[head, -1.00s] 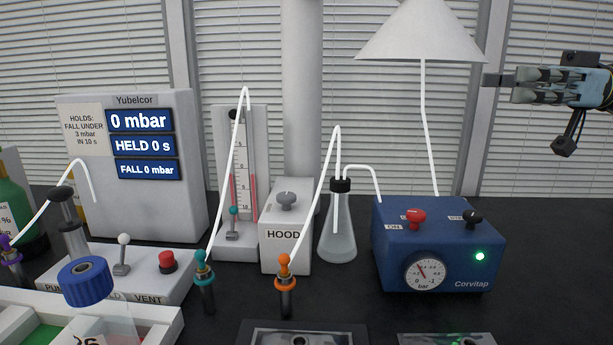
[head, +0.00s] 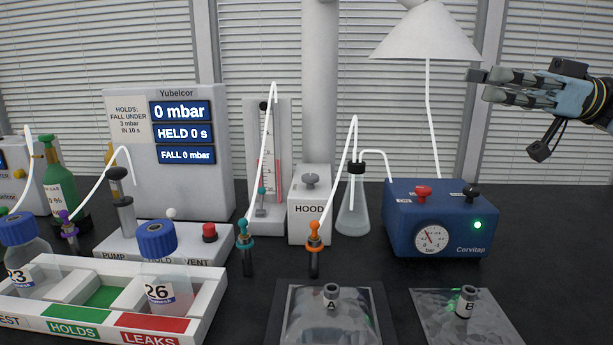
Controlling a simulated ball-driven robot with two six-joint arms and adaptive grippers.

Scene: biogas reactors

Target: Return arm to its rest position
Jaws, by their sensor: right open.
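My right gripper (head: 497,86) is at the upper right, raised above the bench and in front of the window blinds. Its fingers point left and hold nothing. It is apart from everything on the bench; the blue Corvitap box (head: 437,228) stands below it. My left gripper does not show.
A white tray (head: 196,322) at lower left holds bottle 26 (head: 160,275) and bottle 23 (head: 27,255). Plates A (head: 310,322) and B (head: 490,318) lie in front. The flask (head: 353,213), HOOD box (head: 310,228) and Yubelcor display (head: 186,190) stand behind. Air around the gripper is free.

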